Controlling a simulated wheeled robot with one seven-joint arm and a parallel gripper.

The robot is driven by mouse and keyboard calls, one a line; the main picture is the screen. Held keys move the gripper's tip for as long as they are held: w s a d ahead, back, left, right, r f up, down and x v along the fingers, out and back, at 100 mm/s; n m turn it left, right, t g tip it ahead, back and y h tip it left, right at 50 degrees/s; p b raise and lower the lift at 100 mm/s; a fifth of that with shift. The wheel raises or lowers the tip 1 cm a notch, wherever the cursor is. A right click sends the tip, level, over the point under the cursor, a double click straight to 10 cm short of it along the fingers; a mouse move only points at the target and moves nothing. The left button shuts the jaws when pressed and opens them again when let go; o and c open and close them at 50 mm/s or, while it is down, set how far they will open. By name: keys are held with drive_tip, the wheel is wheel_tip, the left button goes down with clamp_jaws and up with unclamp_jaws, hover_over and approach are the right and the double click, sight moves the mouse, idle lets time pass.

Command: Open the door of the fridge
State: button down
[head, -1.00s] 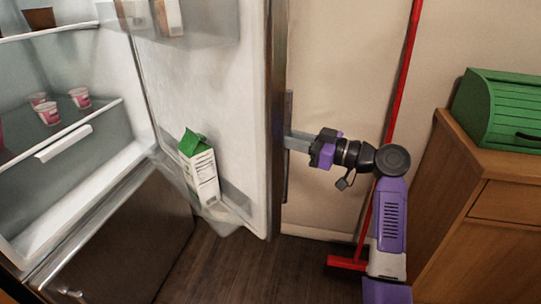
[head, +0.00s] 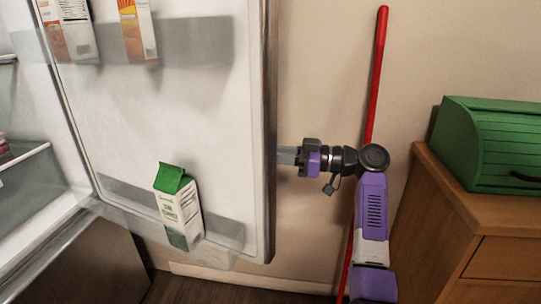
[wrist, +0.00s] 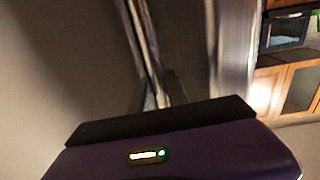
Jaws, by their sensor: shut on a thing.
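The fridge door (head: 225,110) stands wide open, with its white inner side facing the head camera. My gripper (head: 287,155) is at the door's right edge, on its outer side. Its fingers reach behind the edge and are shut on the door handle, which the door hides in the head view. In the wrist view the gripper (wrist: 160,98) closes around the narrow handle bar (wrist: 146,40). The fridge interior (head: 35,190) shows at the left, with a shelf. A green and white carton (head: 180,212) leans in the door's lower bin.
More cartons (head: 138,30) stand in the upper door bin. A red broom (head: 376,85) leans on the wall behind my arm. A wooden cabinet (head: 465,225) with a green bread box (head: 490,145) stands at the right. Little room shows between door and wall.

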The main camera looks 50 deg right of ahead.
idle(0.3)
drive_tip(key=c, duration=1.3)
unclamp_jaws()
drive_tip(key=shift+d, duration=0.1)
drive_tip(key=v, duration=0.7)
drive_tip(key=shift+s+d+p, duration=0.2)
drive_tip(key=shift+s+p, duration=0.1)
drive_tip(key=shift+p, duration=0.15)
